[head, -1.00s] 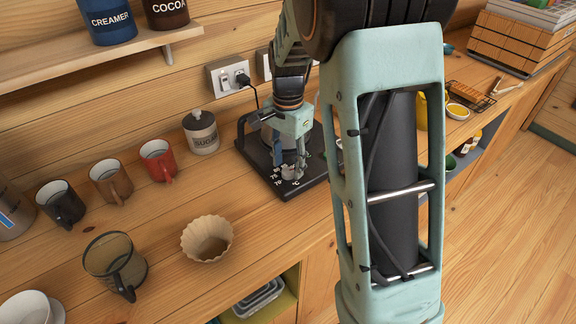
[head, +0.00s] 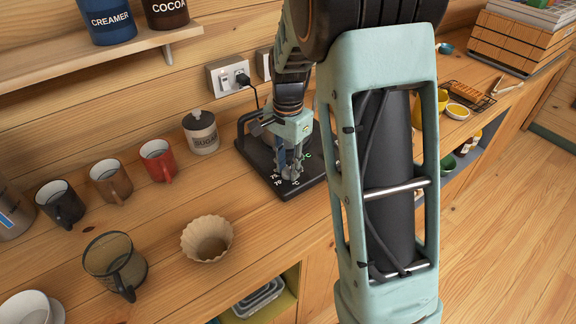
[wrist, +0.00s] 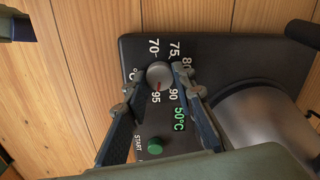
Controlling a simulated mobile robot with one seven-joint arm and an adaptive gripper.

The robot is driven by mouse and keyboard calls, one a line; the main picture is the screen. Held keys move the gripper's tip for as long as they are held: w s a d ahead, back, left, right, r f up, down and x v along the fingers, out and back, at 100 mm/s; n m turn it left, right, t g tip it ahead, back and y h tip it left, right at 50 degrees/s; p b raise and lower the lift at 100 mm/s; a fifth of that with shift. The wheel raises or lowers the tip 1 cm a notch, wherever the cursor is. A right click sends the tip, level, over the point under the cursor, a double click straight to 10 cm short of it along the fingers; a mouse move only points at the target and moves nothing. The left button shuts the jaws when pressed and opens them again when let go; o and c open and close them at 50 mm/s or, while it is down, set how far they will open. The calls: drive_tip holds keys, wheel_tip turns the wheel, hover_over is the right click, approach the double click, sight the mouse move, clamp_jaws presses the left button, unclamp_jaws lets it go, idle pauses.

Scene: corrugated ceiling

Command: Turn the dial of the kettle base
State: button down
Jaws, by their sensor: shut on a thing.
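The black kettle base (head: 262,168) lies on the wooden counter and shows close up in the wrist view (wrist: 225,62). Its grey round dial (wrist: 160,74) has white numbers around it, from 70 to 95, and a red mark near 95. A green readout (wrist: 180,118) shows 50°C, and a green button (wrist: 155,146) sits beside START. My gripper (wrist: 157,82) is shut on the dial, a finger on either side. In the head view my gripper (head: 289,172) is over the front of the base and hides the dial. The metal kettle (wrist: 255,125) is partly in view.
A sugar jar (head: 201,133) stands left of the base. Red (head: 158,160), brown (head: 110,181) and black (head: 60,204) mugs stand farther left. A paper filter (head: 207,239) and a glass jug (head: 114,262) are nearer. A cord runs to the wall socket (head: 229,74).

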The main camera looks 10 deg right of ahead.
drive_tip(key=n, duration=0.5)
drive_tip(key=shift+n, duration=0.4)
drive_tip(key=n, duration=0.6)
drive_tip(key=shift+b, duration=0.3)
drive_tip(key=n, duration=0.6)
drive_tip(key=shift+n+p, duration=0.3)
drive_tip(key=shift+p, duration=0.05)
drive_tip(key=n+p, duration=0.1)
drive_tip(key=n, duration=0.4)
drive_tip(key=c, duration=1.6)
unclamp_jaws()
